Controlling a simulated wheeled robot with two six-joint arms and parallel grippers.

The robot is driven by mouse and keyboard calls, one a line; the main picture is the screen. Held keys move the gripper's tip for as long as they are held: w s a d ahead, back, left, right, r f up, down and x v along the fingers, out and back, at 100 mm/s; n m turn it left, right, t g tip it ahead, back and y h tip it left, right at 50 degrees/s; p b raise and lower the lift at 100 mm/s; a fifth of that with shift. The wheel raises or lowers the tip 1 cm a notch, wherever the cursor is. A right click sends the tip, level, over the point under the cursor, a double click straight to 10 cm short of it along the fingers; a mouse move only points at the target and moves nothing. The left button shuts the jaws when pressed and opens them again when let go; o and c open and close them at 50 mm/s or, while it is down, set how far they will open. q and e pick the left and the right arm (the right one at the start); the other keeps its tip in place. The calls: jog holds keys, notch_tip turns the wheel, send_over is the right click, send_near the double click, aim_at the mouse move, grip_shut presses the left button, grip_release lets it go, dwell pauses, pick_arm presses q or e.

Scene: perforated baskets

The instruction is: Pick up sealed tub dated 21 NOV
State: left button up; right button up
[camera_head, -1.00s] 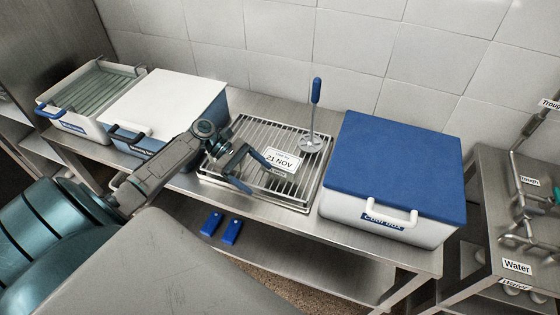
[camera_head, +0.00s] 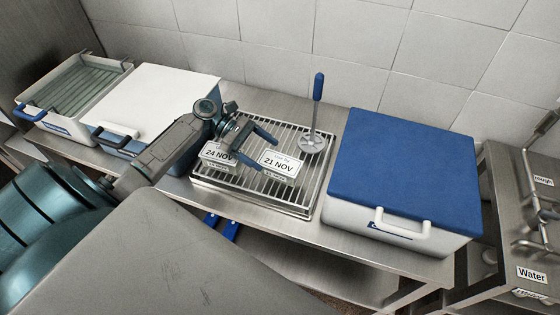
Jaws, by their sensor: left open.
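The label reading 21 NOV (camera_head: 281,163) is a white tag on the metal rack, right of my left gripper. Hardly any of the tub behind it can be made out. A second white label reading 24 NOV (camera_head: 218,154) is left of it, partly overlapped by my gripper. My left gripper (camera_head: 250,146) is open above the rack, its dark blue fingers spread and nothing seen between them. One fingertip is close to the upper edge of the 21 NOV label; I cannot tell whether it touches. My right gripper is not in view.
The wire rack (camera_head: 250,192) sits on a steel bench. A blue-handled plunger tool (camera_head: 318,105) stands at its back right. A blue-lidded cool box (camera_head: 405,165) is on the right. A white-lidded box (camera_head: 160,95) and an open basket box (camera_head: 75,95) are on the left.

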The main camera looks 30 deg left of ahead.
aim_at(284, 164)
pick_arm(q)
jog(key=shift+w+d+f, duration=0.1)
jog(key=shift+d+f, duration=0.15)
jog(key=shift+d, duration=0.15)
jog(key=shift+w+d+f+b, duration=0.15)
jog(key=shift+d+f+b, duration=0.15)
jog(key=shift+b, duration=0.15)
jog(key=b+x, duration=0.3)
jog(key=shift+w+d, duration=0.15)
jog(key=shift+d, duration=0.4)
jog(key=shift+a, duration=0.1)
jog(key=shift+c, duration=0.6)
jog(key=c, duration=1.1)
jog(key=shift+c, duration=0.4)
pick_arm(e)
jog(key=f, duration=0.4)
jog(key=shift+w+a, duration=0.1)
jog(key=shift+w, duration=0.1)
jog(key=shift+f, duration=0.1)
